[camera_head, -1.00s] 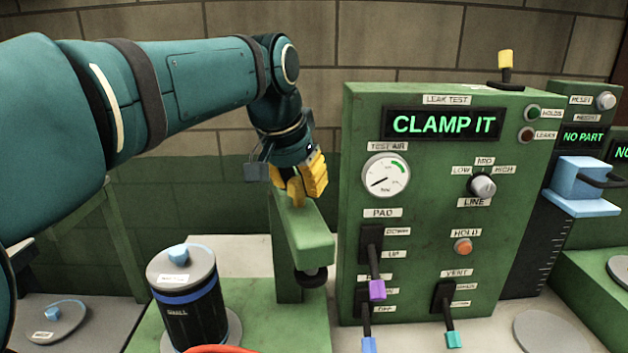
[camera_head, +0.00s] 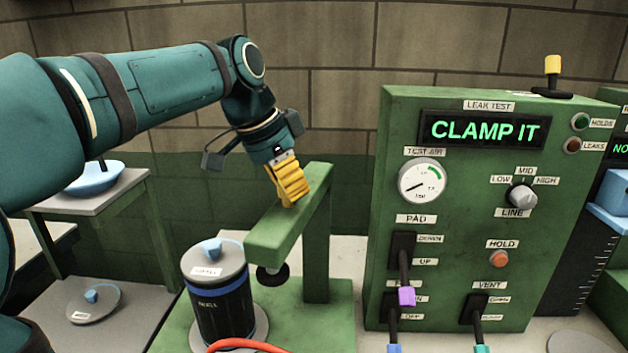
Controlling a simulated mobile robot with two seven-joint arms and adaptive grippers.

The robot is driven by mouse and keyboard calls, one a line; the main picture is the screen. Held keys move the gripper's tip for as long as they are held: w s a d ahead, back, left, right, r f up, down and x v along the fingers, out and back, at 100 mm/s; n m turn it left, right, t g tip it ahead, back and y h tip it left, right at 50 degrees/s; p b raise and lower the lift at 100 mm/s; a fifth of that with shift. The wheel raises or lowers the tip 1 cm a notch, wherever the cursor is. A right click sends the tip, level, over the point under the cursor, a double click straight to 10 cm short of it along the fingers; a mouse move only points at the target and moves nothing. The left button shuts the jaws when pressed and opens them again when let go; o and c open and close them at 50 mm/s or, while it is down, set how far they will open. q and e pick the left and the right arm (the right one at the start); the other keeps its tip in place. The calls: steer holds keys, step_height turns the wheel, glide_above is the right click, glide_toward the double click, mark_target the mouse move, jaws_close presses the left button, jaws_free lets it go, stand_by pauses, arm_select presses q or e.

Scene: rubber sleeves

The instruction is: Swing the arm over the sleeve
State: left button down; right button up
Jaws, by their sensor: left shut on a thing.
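The green swing arm (camera_head: 272,232) reaches out from its post (camera_head: 317,250) toward the front left. The dark round pad (camera_head: 272,277) hangs under its free end. The dark sleeve (camera_head: 222,310) with a blue band and a grey cap (camera_head: 213,261) stands upright on a round grey plate. In the picture the pad is just right of the sleeve's top, not over its middle. My left gripper (camera_head: 290,190) has its yellow fingers shut on the swing arm, partly hiding its top edge. My right gripper is not in view.
The green test panel (camera_head: 470,240) right of the post reads "CLAMP IT" and carries levers, a gauge and a knob. A red-orange hose (camera_head: 245,344) lies in front of the sleeve. A side table (camera_head: 130,200) with a blue bowl (camera_head: 95,178) stands at the left.

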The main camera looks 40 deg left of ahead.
arm_select(q)
steer(key=a+m+g+h+p, duration=0.2)
steer(key=a+m+p, duration=0.5)
steer(key=a, duration=0.5)
steer(key=shift+w+m+g, duration=0.3)
steer(key=shift+w+m, duration=0.05)
steer(key=shift+m, duration=0.55)
steer(key=c, duration=0.7)
jaws_free()
steer(key=shift+a, duration=0.1)
steer(key=shift+o, duration=0.6)
steer(key=shift+w, duration=0.1)
steer(key=v, duration=1.2)
steer(key=shift+a, duration=0.15)
